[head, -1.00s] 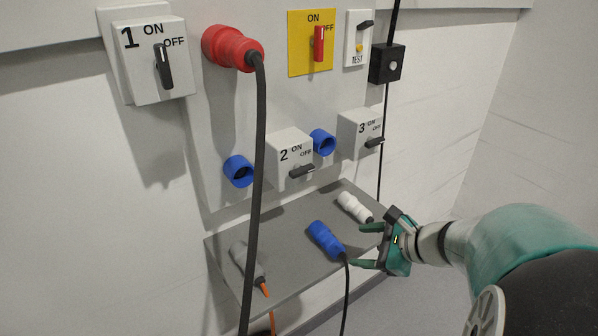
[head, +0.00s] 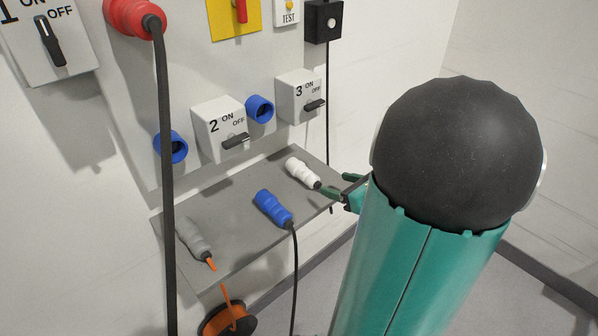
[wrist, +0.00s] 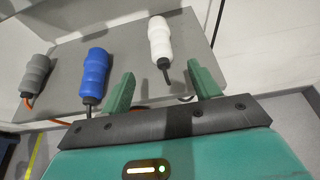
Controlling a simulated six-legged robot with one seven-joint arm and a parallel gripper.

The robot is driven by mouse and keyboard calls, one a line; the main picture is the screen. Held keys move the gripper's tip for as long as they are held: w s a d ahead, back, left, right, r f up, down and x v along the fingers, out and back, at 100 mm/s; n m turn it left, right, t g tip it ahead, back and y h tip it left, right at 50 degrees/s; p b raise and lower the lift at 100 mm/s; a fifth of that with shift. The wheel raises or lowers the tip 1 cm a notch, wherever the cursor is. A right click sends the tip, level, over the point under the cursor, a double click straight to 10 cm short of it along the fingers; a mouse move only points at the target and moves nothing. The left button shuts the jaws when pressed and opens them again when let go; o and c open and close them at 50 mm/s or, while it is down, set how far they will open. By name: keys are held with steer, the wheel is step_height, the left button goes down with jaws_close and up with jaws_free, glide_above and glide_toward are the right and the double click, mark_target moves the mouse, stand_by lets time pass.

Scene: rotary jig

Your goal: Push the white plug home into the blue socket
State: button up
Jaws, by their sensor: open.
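The white plug (head: 301,172) lies on the grey shelf (head: 237,213) near its right end, and its dark cable end faces my gripper. Two blue sockets are on the panel above the shelf, one at left (head: 172,147) and one between switches 2 and 3 (head: 260,109). My gripper (head: 340,188) is by the shelf's right edge, partly hidden behind my arm. In the wrist view the white plug (wrist: 160,42) lies ahead of the open, empty fingers (wrist: 162,90), nearer the right finger. No contact shows.
A blue plug (head: 272,208) and a grey plug (head: 193,240) lie on the shelf left of the white one. A thick dark cable (head: 166,190) hangs from the red plug (head: 133,17). Switch boxes 2 (head: 218,128) and 3 (head: 296,97) flank the right socket.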

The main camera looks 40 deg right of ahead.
mark_target(307, 176)
steer(key=x, duration=0.7)
steer(key=shift+w+a+f, duration=0.15)
steer(key=shift+w, duration=0.05)
steer(key=x, duration=0.5)
steer(key=shift+w+f, duration=0.3)
steer(key=c, duration=1.1)
steer(key=shift+c, duration=0.2)
steer(key=shift+r, duration=0.1)
